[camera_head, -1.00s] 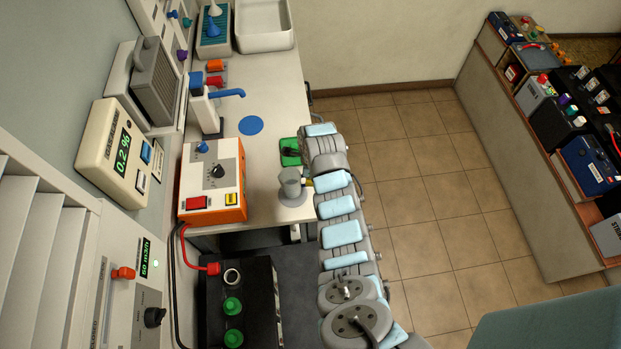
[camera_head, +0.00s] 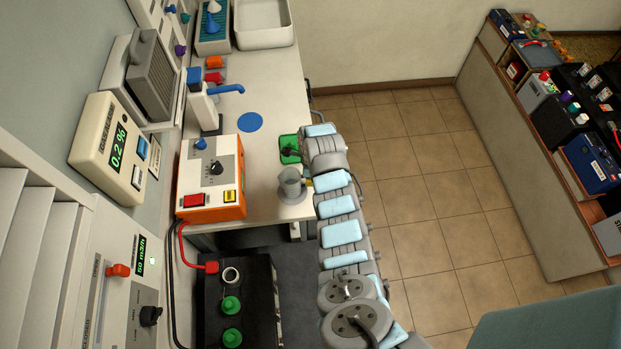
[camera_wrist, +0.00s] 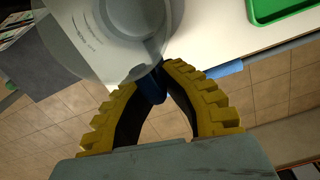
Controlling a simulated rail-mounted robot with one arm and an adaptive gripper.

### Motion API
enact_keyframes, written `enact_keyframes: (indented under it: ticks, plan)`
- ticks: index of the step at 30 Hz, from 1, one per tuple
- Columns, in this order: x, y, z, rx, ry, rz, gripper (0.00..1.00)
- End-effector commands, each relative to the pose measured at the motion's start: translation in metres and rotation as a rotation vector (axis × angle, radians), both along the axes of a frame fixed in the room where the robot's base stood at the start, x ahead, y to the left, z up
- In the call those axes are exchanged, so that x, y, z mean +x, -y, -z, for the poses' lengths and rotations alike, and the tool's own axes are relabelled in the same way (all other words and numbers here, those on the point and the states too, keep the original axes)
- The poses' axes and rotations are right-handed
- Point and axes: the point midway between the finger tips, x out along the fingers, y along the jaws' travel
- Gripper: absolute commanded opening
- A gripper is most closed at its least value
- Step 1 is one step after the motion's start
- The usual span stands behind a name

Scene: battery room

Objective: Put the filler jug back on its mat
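The filler jug (camera_head: 291,183), grey and see-through, is at the bench's right edge in the head view. In the wrist view the jug (camera_wrist: 100,50) fills the upper left, with faint scale marks on its wall. My gripper (camera_wrist: 153,80) has yellow ribbed fingers closed around the jug's dark blue handle (camera_wrist: 152,91). In the head view my arm hides most of the gripper. I cannot tell whether the jug's base touches the bench. A flat round blue mat (camera_head: 249,122) lies bare on the bench, beyond the jug and to its left.
A green tray (camera_head: 289,149) with a dark item lies just beyond the jug. An orange-and-white meter box (camera_head: 212,178) stands left of it. A tap with a blue spout (camera_head: 229,89) reaches toward the mat. A black battery (camera_head: 241,309) with green caps is nearer me.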

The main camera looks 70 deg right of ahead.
Motion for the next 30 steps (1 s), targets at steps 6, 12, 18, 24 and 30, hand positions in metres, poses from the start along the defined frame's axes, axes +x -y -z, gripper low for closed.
enact_keyframes:
  ticks: [6,12,18,24,30]
  plan:
    - [0.000,0.000,0.004,0.000,0.000,0.000,0.00]
    - [0.000,0.000,0.005,0.000,0.000,0.000,0.24]
    - [0.000,0.000,0.005,0.000,0.000,0.000,0.37]
    - [0.000,0.000,0.004,0.000,0.000,0.000,0.37]
    - [0.000,0.001,-0.010,-0.001,0.001,0.001,0.37]
